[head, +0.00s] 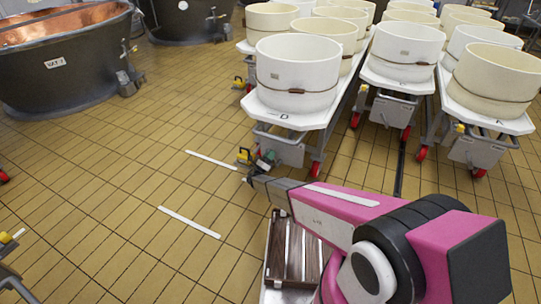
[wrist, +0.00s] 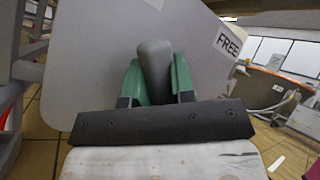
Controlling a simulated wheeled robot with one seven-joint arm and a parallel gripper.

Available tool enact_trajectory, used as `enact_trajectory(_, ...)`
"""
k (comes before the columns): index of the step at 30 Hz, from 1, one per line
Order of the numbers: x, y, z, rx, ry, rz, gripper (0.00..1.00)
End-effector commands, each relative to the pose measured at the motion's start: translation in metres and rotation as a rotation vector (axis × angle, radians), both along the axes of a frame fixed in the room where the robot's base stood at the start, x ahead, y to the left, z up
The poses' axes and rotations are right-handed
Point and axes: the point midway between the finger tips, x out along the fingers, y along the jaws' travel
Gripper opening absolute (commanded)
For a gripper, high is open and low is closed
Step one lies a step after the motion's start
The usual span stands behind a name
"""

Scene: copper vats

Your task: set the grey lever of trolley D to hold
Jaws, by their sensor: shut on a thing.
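Trolley D (head: 308,121) stands in front of me in the head view, with its letter on the near edge and cream tubs on top. My gripper (head: 262,163) is at its near end, low by the grey box under the top. In the wrist view the grey lever (wrist: 153,62) stands between the green fingers of my gripper (wrist: 157,85), which is shut on it. Behind it is a pale grey plate (wrist: 100,50) with a FREE label (wrist: 229,42) to the right of the lever.
Two more trolleys with tubs stand close on the right, one of them with a white top (head: 400,82). A copper vat (head: 60,65) stands at the left. White floor strips (head: 190,222) mark open tiled floor left of my arm. A yellow part (head: 244,155) sits beside my gripper.

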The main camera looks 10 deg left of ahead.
Motion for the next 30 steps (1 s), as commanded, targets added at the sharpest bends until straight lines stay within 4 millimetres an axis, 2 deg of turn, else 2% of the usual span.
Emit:
enact_trajectory(3, 0.000, 0.002, -0.002, -0.007, 0.006, 0.000, 0.00)
enact_trajectory(4, 0.000, 0.002, -0.002, -0.007, 0.006, 0.000, 0.27)
enact_trajectory(6, 0.000, 0.002, -0.002, -0.006, 0.005, 0.001, 0.48)
enact_trajectory(17, 0.000, 0.001, 0.003, -0.003, 0.002, 0.000, 0.48)
enact_trajectory(20, -0.001, 0.001, 0.014, -0.003, 0.002, 0.001, 0.48)
enact_trajectory(25, -0.002, 0.001, 0.045, -0.004, 0.003, 0.002, 0.48)
enact_trajectory(30, -0.031, 0.023, 0.062, -0.005, 0.001, 0.004, 0.48)
